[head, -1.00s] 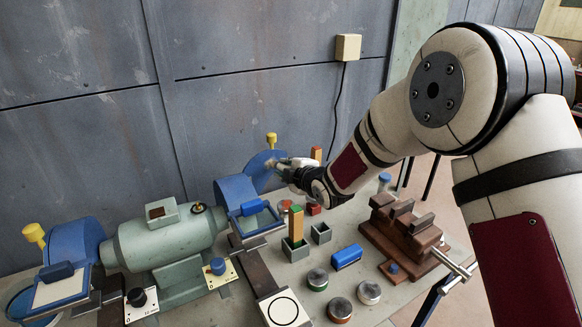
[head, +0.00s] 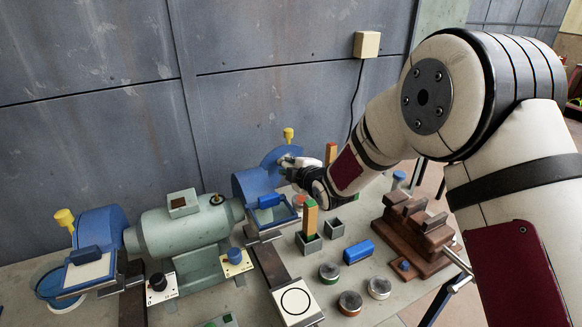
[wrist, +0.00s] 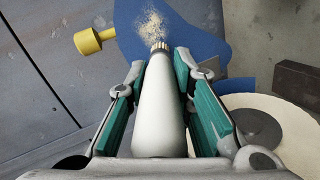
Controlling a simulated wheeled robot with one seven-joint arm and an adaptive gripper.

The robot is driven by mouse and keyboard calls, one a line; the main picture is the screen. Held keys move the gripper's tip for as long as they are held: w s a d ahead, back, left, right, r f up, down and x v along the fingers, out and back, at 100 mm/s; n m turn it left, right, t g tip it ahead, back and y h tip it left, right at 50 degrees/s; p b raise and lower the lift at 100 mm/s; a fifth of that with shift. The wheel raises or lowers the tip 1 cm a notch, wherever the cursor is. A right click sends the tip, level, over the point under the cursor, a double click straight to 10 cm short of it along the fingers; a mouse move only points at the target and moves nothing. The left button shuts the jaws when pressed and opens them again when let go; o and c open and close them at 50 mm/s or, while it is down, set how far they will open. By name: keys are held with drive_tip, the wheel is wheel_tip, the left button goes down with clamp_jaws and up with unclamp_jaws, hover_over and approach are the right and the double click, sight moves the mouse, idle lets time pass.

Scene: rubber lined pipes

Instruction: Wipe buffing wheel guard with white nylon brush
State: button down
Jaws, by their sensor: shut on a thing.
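The white nylon brush (wrist: 158,115) lies lengthwise between the teal pads of my gripper (wrist: 158,62), which is shut on its white handle. Its short bristle end points at the blue buffing wheel guard (wrist: 205,30) and appears to touch it at the lower edge of a pale, crumbly dust patch (wrist: 152,24). The guard carries a yellow knob (wrist: 88,41). The pale buffing wheel (wrist: 290,125) shows at lower right. In the head view my gripper (head: 300,168) is at the guard (head: 272,158); the brush is largely hidden there.
A green bench grinder (head: 185,228) stands left of the guard. Block holders (head: 308,243), a blue block (head: 358,252), round tins (head: 350,303) and a brown vise (head: 415,245) occupy the bench's front and right. A grey wall (head: 270,100) rises behind.

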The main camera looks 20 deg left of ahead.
drive_tip(key=shift+s+d+r+p, duration=0.1)
drive_tip(key=shift+s+d+p, duration=1.2)
drive_tip(key=shift+s+d, duration=0.4)
drive_tip(key=shift+s+d+p, duration=0.3)
drive_tip(key=shift+s+d, duration=0.05)
drive_tip(key=shift+d, duration=0.05)
drive_tip(key=shift+s+d+p, duration=0.85)
drive_tip(key=shift+s+d, duration=0.15)
drive_tip(key=shift+d, duration=0.1)
